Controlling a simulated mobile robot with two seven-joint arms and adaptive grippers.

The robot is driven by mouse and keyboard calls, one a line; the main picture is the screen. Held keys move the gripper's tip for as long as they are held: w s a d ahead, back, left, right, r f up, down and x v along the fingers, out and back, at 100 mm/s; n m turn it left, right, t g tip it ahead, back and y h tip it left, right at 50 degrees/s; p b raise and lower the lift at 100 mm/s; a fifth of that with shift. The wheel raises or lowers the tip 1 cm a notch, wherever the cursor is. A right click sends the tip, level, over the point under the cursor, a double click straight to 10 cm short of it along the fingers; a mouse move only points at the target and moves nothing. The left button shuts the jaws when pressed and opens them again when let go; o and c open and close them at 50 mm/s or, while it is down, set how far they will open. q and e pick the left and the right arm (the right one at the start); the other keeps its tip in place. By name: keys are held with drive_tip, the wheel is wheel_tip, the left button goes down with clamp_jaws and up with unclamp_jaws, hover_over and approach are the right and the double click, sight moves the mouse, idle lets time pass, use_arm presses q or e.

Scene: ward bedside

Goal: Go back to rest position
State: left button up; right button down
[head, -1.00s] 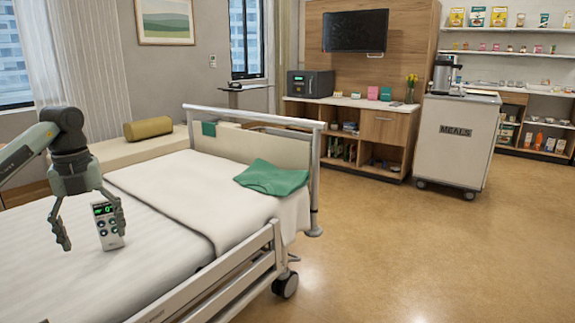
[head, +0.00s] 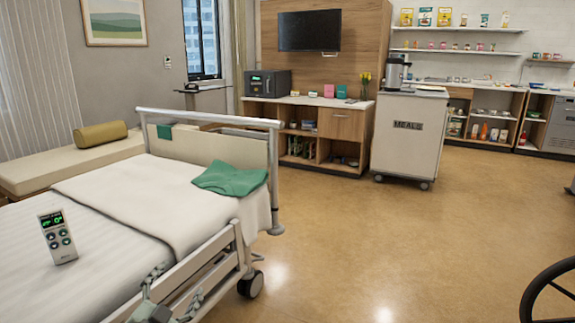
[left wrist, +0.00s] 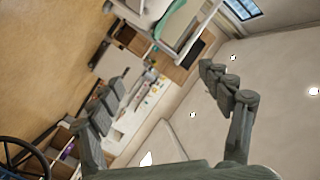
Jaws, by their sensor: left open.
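My left gripper (head: 174,288) is low in the head view, in front of the bed's near side rail, well to the right of the handset. In the left wrist view its two fingers (left wrist: 161,76) are spread wide with nothing between them. A grey handset (head: 57,237) with a lit green display and round buttons is on the white bed (head: 110,255), leaning slightly, apart from the gripper. My right gripper is not in view.
The bed's side rail (head: 205,270) is close to the left gripper. A dark wheel (head: 540,290) shows at the lower right. A meals cart (head: 409,140) stands at the back. The floor (head: 390,240) between is clear.

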use_arm(q)
drive_tip(key=s+a+f+n+g+y, duration=0.35)
drive_tip(key=s+f, duration=0.35)
drive_tip(key=f, duration=0.4)
drive_tip(key=s+f+n+g, duration=0.2)
drive_tip(key=s+f+g, duration=0.3)
drive_tip(key=s+f, duration=0.3)
drive_tip(key=s+d+f+n+g, duration=0.1)
drive_tip(key=s+f+g, duration=0.4)
drive_tip(key=s, duration=1.1)
wheel_tip(320, 180, down, 4)
drive_tip(key=shift+d+r+n+h, duration=0.25)
drive_tip(key=shift+n+h, duration=0.1)
drive_tip(key=shift+n, duration=0.2)
